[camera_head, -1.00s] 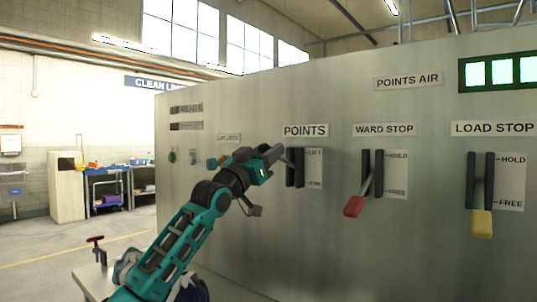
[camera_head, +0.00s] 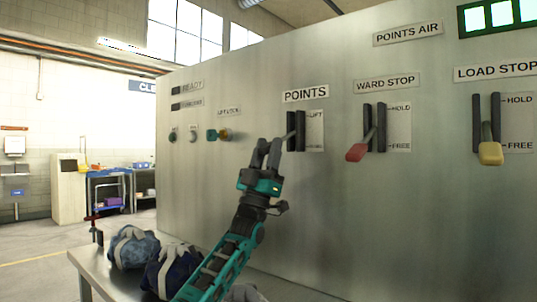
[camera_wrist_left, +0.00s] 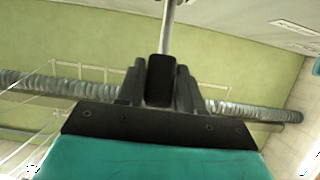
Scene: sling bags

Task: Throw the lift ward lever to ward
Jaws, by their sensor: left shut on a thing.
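The lift ward lever (camera_head: 287,136) sits in a dark slotted guide under the POINTS sign, beside a plate marked LIFT at the top and apparently WARD at the bottom. Its metal shaft slants down and left out of the guide to my left gripper (camera_head: 268,148). The fingers hide the lever's handle in the head view. In the left wrist view, my left gripper (camera_wrist_left: 160,85) is shut on the dark handle (camera_wrist_left: 160,78), with the metal shaft running up from it. The fingertips are near the height of the plate's lower mark. My right gripper is not in view.
To the right are a red-handled WARD STOP lever (camera_head: 358,151) and a yellow-handled LOAD STOP lever (camera_head: 490,152). Two blue bags (camera_head: 134,250) (camera_head: 172,272) lie on a bench (camera_head: 92,268) at lower left.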

